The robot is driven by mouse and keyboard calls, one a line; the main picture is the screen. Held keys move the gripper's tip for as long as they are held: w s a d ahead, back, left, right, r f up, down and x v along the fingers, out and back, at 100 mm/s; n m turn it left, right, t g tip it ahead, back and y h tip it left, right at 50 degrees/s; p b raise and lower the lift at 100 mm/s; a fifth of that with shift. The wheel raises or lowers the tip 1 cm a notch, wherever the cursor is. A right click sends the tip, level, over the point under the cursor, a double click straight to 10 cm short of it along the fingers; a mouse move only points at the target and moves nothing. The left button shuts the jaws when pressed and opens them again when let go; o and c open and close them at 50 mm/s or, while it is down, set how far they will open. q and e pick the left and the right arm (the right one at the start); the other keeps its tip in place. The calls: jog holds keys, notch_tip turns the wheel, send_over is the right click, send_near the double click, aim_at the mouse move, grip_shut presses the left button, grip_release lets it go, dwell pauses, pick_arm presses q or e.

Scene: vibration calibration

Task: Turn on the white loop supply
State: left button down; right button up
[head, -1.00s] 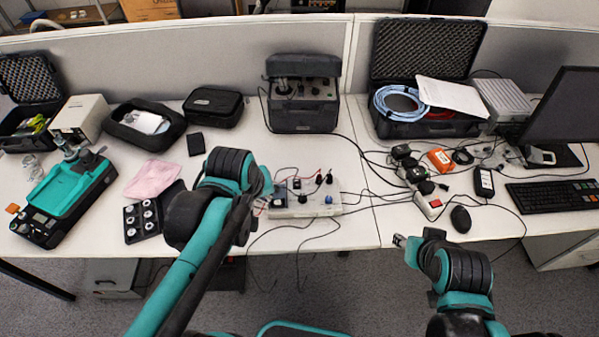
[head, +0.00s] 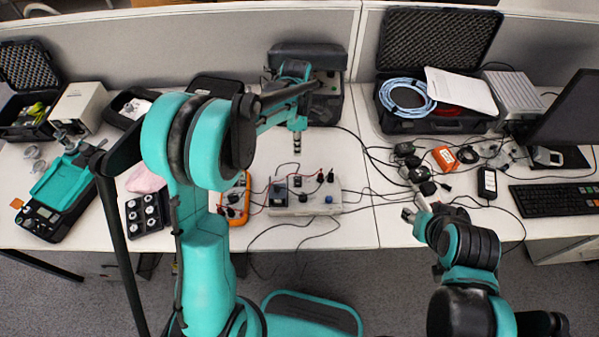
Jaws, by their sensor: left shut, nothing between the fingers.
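The white loop supply (head: 308,205) is a flat white box near the front edge of the table in the middle of the head view. It has several black knobs and posts, a dark panel at its left and a blue knob at its right. My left gripper (head: 297,150) is shut and empty. It points down, showing just behind the box's back edge in the picture and apart from it. My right gripper (head: 408,215) is near the table's front edge, right of the box; its fingers are too small to read.
An orange-rimmed meter (head: 244,222) sits just left of the box, partly hidden by my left arm. Cables run across the table around the box. A dark case (head: 325,108) stands behind my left gripper. Black adapters (head: 416,172) lie to the right.

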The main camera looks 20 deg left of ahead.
aim_at(298, 183)
dwell(0.3)
pick_arm(q)
jog(key=f+b, duration=0.1)
jog(key=f, duration=0.3)
jog(key=s+f+b, duration=0.1)
jog(key=f+b, duration=0.1)
jog(key=f, duration=0.3)
jog(key=f+b, duration=0.2)
jog(key=f, duration=0.3)
jog(key=shift+s+d, duration=0.25)
jog(key=shift+s, duration=0.1)
jog(key=shift+s+d+f+t+b, duration=0.1)
jog(key=shift+s+f+t+b, duration=0.05)
jog(key=shift+f+t+b, duration=0.2)
jog(key=shift+r, duration=0.1)
jog(key=shift+w+a+r, duration=0.15)
jog(key=shift+w+a, duration=0.1)
jog(key=shift+w, duration=0.55)
